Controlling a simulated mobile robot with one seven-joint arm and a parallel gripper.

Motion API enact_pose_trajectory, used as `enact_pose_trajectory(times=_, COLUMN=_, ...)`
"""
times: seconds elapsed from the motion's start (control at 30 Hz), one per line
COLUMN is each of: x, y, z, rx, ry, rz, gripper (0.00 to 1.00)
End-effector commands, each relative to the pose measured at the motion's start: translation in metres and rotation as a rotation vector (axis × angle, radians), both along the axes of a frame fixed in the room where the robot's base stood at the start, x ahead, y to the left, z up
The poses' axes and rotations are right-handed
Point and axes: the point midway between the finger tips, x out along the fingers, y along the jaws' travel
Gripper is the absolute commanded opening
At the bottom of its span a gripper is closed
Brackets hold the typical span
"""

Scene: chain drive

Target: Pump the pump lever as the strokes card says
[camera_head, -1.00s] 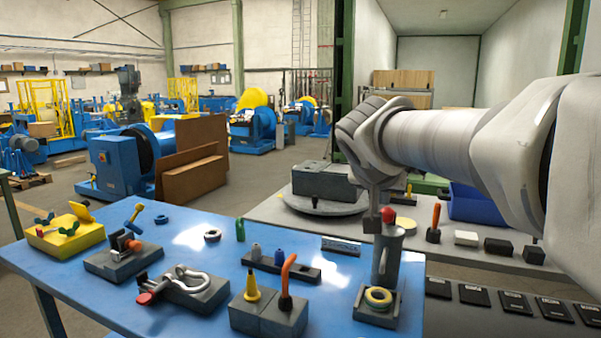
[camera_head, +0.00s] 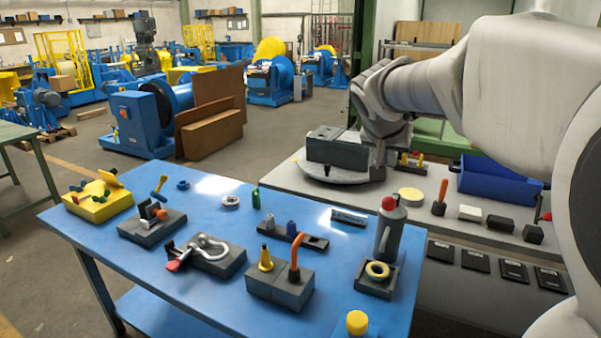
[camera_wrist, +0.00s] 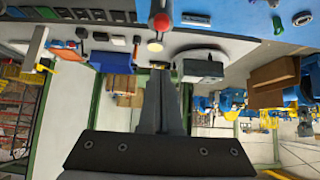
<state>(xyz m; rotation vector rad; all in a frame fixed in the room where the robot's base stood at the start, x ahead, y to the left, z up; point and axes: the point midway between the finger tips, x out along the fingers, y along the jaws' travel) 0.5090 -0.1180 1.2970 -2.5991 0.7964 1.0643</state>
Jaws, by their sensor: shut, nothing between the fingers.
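An orange lever (camera_head: 294,258) stands upright from a dark grey block (camera_head: 280,288) on the blue table, beside a small yellow cone. It may be the pump lever. Another orange-handled lever (camera_head: 440,195) stands on the grey bench behind. I cannot make out a strokes card; dark labelled plates (camera_head: 475,257) hang along the bench front, their print too small to read. My gripper (camera_wrist: 162,75) is shut and empty in the wrist view, pointing towards a red knob (camera_wrist: 160,22) and apart from it. In the head view the fingers are hard to make out beside the grey block on the turntable.
A grey canister with a red knob (camera_head: 390,228) stands at the blue table's (camera_head: 190,260) back right corner. A clamp (camera_head: 205,250), a yellow block (camera_head: 98,200) and a vise-like fixture (camera_head: 152,222) sit to the left. A blue bin (camera_head: 500,185) is on the bench.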

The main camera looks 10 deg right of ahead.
Motion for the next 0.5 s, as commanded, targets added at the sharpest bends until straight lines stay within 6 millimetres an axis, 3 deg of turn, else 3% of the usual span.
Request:
enact_pose_trajectory(times=0.27, x=0.002, y=-0.001, z=-0.003, rx=0.000, ry=0.001, rz=-0.001, gripper=0.00)
enact_pose_trajectory(times=0.5, x=0.023, y=-0.017, z=-0.029, rx=-0.001, ry=0.005, rz=-0.002, gripper=0.00)
